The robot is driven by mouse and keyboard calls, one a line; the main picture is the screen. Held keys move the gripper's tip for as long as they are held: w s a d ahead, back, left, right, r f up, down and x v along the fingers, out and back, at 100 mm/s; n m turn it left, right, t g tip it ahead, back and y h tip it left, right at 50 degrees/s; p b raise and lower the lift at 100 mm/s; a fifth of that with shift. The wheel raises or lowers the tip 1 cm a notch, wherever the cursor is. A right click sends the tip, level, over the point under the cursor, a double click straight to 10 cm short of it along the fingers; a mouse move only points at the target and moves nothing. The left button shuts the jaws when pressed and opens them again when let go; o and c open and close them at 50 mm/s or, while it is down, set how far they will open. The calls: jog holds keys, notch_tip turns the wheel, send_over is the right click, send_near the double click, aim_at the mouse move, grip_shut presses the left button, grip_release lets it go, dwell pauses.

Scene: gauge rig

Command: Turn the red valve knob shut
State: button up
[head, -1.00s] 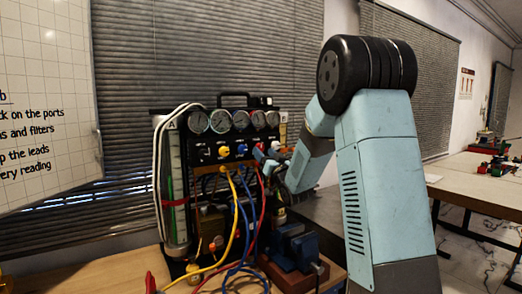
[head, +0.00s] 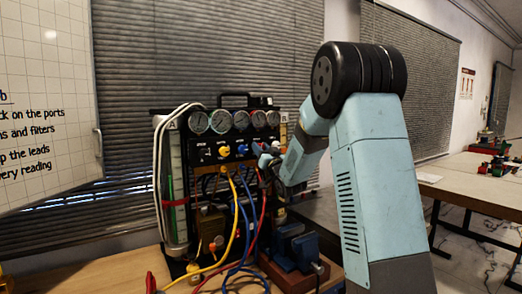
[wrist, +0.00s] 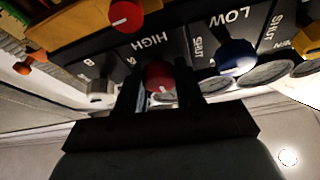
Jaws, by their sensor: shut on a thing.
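The red valve knob (wrist: 160,76) is round with a small white mark, on the black panel beside the HIGH lettering in the wrist view. My gripper (wrist: 160,84) has one dark finger on each side of it and is shut on it. In the head view my gripper (head: 268,158) is at the right part of the gauge rig's panel (head: 206,150), below the gauges. There the gripper and wrist hide the red knob. I cannot tell how far the knob is turned.
A blue knob (wrist: 237,57) is right of the gripper in the wrist view, and another red round part (wrist: 126,14) is above. Yellow, blue and red hoses (head: 238,215) hang below the panel. A blue vise (head: 298,246) stands below my arm.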

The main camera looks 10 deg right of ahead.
jog(key=c, duration=0.4)
jog(key=shift+c, duration=0.2)
jog(key=shift+m, duration=0.5)
jog(key=m+h, duration=0.3)
jog(key=m, duration=0.2)
jog(key=m+h, duration=0.1)
jog(key=m, duration=0.1)
jog(key=m+h, duration=0.1)
jog(key=m, duration=0.1)
jog(key=shift+m+g, duration=0.4)
jog(key=shift+d+f+m+g+h, duration=0.1)
jog(key=shift+m+g+h, duration=0.4)
jog(key=shift+m, duration=1.25)
jog(key=shift+r+m+g+h, duration=0.1)
jog(key=shift+m+g, duration=0.65)
jog(key=shift+m, duration=1.05)
jog(key=shift+d+f+m+g+h, duration=0.1)
jog(key=shift+m+g+h, duration=0.4)
jog(key=shift+m, duration=1.25)
jog(key=shift+f, duration=0.1)
